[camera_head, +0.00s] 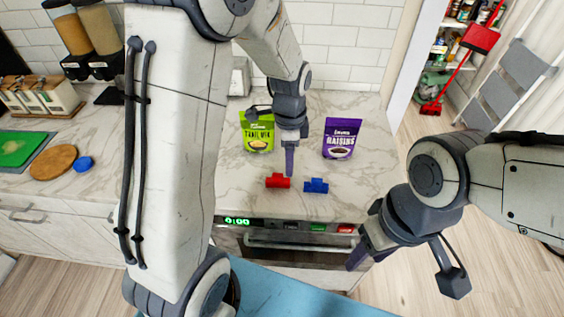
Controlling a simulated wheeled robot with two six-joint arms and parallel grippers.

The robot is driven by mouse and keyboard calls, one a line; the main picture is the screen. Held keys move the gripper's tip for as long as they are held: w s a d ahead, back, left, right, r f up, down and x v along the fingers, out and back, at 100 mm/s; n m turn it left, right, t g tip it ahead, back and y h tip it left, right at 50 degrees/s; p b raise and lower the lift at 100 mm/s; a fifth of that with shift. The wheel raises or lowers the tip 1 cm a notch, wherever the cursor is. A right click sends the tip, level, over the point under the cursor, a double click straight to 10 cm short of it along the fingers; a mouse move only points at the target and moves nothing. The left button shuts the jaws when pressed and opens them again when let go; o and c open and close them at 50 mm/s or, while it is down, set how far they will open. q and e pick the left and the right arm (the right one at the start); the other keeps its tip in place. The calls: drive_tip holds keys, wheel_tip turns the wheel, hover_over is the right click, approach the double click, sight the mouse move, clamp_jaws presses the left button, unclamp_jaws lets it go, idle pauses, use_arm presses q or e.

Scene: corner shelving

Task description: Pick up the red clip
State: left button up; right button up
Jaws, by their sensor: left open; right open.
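The red clip (278,181) lies on the marble counter near its front edge, above the oven. My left gripper (289,165) points down just behind and above the clip, its fingers seen edge-on. It is open and holds nothing that I can see. I cannot tell how high its tips are above the counter. My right gripper (359,257) is open and empty at the lower right, in front of the counter. A blue clip (316,186) lies just right of the red one, apart from it.
A green snack bag (257,132) and a purple raisins bag (342,138) stand behind the clips. The oven (300,240) is below the counter edge. A round wooden board (53,162) and blue lid (84,163) lie at left. The counter right of the clips is clear.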

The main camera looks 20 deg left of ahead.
sight(280, 175)
use_arm(q)
drive_tip(key=a, duration=0.1)
drive_tip(key=w+a+f, duration=0.1)
drive_tip(key=shift+w+a+f+m, duration=0.2)
drive_tip(key=shift+a+m, duration=0.1)
drive_tip(key=shift+m, duration=0.1)
wheel_tip(280, 175, down, 4)
drive_tip(key=shift+r+p, duration=0.1)
drive_tip(key=shift+p, duration=0.4)
drive_tip(key=shift+f, duration=0.3)
drive_tip(key=shift+f+p, duration=0.35)
drive_tip(key=shift+f, duration=0.2)
wheel_tip(280, 175, down, 3)
drive_tip(key=shift+a+f+p, duration=0.1)
drive_tip(key=shift+f+p, duration=0.05)
drive_tip(key=shift+p, duration=0.5)
drive_tip(key=shift+f, duration=0.55)
clamp_jaws()
use_arm(e)
wheel_tip(280, 175, up, 4)
drive_tip(key=shift+s+f, duration=0.1)
